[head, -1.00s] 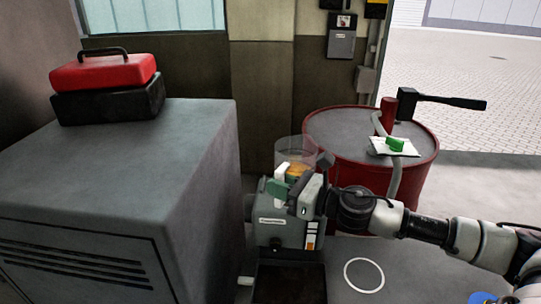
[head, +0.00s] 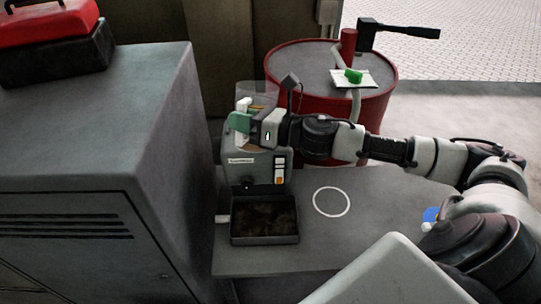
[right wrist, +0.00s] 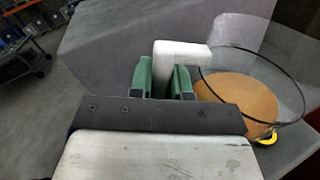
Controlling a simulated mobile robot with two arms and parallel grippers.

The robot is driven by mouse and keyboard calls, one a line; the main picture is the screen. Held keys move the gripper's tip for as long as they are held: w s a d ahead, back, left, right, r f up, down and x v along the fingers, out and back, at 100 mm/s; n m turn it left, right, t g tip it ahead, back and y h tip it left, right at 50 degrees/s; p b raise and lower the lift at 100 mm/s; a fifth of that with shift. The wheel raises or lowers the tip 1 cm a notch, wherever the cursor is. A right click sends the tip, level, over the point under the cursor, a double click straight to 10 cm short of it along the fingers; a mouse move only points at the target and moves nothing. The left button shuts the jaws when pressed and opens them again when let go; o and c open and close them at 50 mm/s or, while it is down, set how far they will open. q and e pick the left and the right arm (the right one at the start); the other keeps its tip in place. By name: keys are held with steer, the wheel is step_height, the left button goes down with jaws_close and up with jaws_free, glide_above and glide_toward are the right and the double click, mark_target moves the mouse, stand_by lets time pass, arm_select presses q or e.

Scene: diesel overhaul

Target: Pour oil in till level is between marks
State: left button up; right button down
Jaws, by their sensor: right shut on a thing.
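A clear jug (head: 268,92) with amber oil is partly hidden behind my right gripper (head: 241,120). The right gripper's green fingers are shut on the jug's white handle (right wrist: 180,55). In the right wrist view the clear jug (right wrist: 250,65) has amber oil (right wrist: 240,97) at its bottom. The jug is above or just behind the grey machine housing (head: 240,171); the picture does not tell which. A narrow white and orange gauge strip (head: 279,173) is on the housing's front; its marks are too small to read. My left gripper is not in view.
A dark drip tray (head: 265,239) sits on the grey bench (head: 365,215) before the housing, beside a white ring (head: 331,201). A grey cabinet (head: 90,130) is close on the left. A red drum (head: 380,88) with a hand pump stands behind.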

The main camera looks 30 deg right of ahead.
mark_target(246, 106)
steer(key=shift+r, duration=0.15)
steer(key=shift+r+m+p, duration=0.5)
steer(key=shift+r+p, duration=0.25)
steer(key=shift+p, duration=0.15)
steer(key=shift+w, duration=0.1)
steer(key=shift+r+m+p, duration=0.4)
steer(key=shift+m+p, duration=0.1)
steer(key=shift+d, duration=0.1)
steer(key=shift+w+d+r+m+p, duration=0.1)
steer(key=shift+d+r+m+p, duration=0.15)
steer(key=shift+m, duration=0.45)
steer(key=shift+a, duration=0.1)
